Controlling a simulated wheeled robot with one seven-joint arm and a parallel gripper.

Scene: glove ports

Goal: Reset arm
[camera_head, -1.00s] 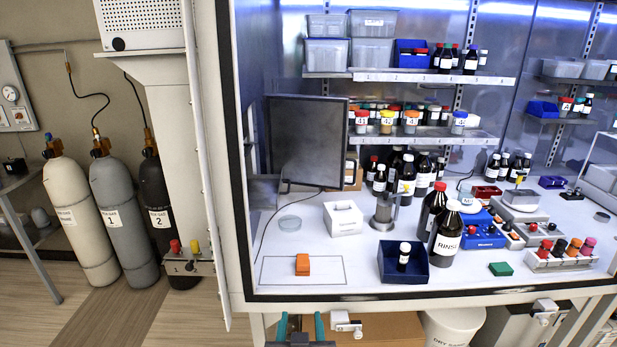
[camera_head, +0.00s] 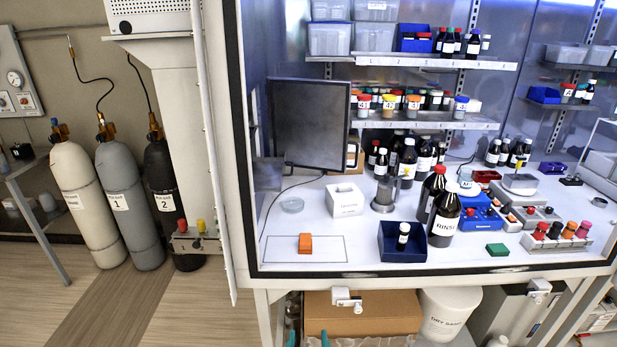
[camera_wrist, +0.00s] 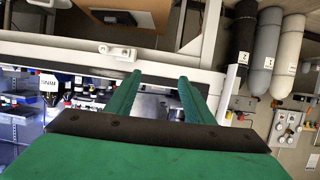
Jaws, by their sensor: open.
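My gripper (camera_wrist: 160,76) shows in the wrist view with two green fingers apart and nothing between them. In the head view only the teal fingertips (camera_head: 308,341) show at the bottom edge, below the front edge of the bench and in front of the space under it. The rest of my arm is out of that view. The gripper holds nothing and touches nothing that I can see.
The cabinet bench (camera_head: 350,250) carries an orange block (camera_head: 305,243), a blue bin (camera_head: 402,256) and a RINSE bottle (camera_head: 444,222). A cardboard box (camera_head: 362,312) and a white bucket (camera_head: 446,312) stand below. Gas cylinders (camera_head: 128,205) stand left. Floor (camera_head: 185,310) at lower left is clear.

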